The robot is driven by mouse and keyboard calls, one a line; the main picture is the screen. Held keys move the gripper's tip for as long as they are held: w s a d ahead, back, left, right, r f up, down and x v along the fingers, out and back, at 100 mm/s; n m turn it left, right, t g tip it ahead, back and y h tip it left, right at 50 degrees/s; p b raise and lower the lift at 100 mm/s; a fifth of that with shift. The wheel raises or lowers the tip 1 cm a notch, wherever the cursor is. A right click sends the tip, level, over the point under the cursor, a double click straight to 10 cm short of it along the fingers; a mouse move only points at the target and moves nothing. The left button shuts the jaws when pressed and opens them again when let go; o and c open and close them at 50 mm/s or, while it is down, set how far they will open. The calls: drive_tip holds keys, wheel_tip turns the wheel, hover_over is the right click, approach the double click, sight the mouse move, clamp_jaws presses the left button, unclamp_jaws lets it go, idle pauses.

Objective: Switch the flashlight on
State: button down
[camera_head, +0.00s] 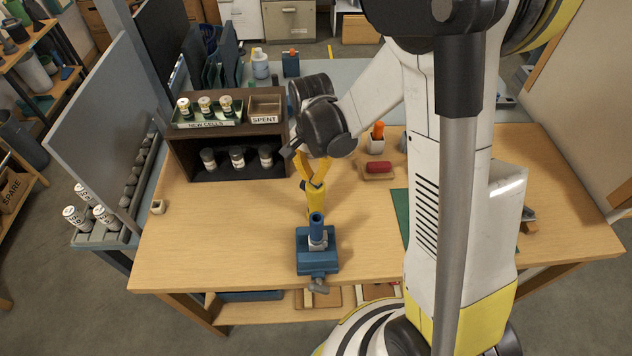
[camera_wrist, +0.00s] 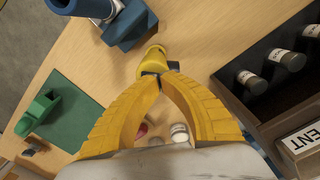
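My gripper (camera_head: 314,184) has yellow fingers that bow out and come together at dark tips. In the wrist view the tips (camera_wrist: 160,80) meet at the near side of the yellow body.
A blue vise (camera_head: 317,260) holds an upright blue tube (camera_head: 316,226) in front. A dark shelf (camera_head: 190,148) with cells and a spent tray (camera_head: 264,106) stands behind left. A red block (camera_head: 378,167) lies behind right. The bench's left front is clear.

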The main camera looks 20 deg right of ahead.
drive_tip(key=shift+f+b, duration=0.3)
drive_tip(key=shift+f, duration=0.05)
drive_tip(key=shift+r, duration=0.1)
drive_tip(key=shift+r+p, duration=2.35)
drive_tip(key=shift+r, duration=1.1)
drive_tip(key=n+b, duration=0.1)
drive_tip(key=b, duration=0.1)
drive_tip(key=shift+s+r+t+b, duration=0.25)
drive_tip(key=shift+s+t+b, duration=0.05)
drive_tip(key=shift+s, duration=0.05)
drive_tip(key=s+f+n+t+b, duration=0.1)
drive_tip(key=s+n+t+b, duration=0.5)
drive_tip(key=s+b, duration=0.6)
drive_tip(key=n+b, duration=0.2)
drive_tip(key=b, duration=0.1)
drive_tip(key=shift+n+t, duration=0.3)
